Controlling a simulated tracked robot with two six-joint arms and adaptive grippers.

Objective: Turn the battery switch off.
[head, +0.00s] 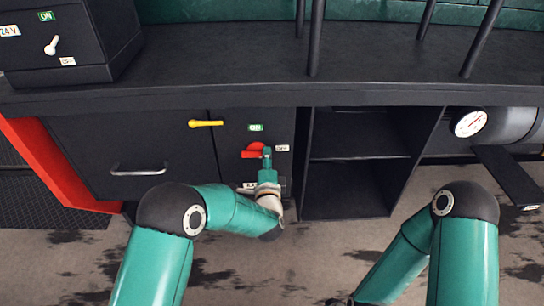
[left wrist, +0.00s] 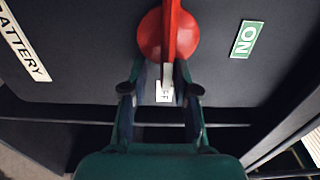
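The battery switch (head: 252,154) is a red round knob with a bar handle on the dark cabinet front. Its handle lies level, in line with the OFF label (head: 282,148) at its right; the ON label (head: 256,128) is above. My left gripper (head: 266,153) is at the handle's right end. In the left wrist view the red switch (left wrist: 168,35) points down between the two spread fingers of my left gripper (left wrist: 161,88), with a gap visible beside it. The OFF label (left wrist: 163,97) is partly hidden behind the handle.
A yellow lever (head: 206,123) sticks out at the switch's upper left. A drawer handle (head: 140,170) is further left. Open shelves (head: 360,147) are at the right, with a gauge (head: 469,123) beyond. A worktop with dark posts overhangs the cabinet.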

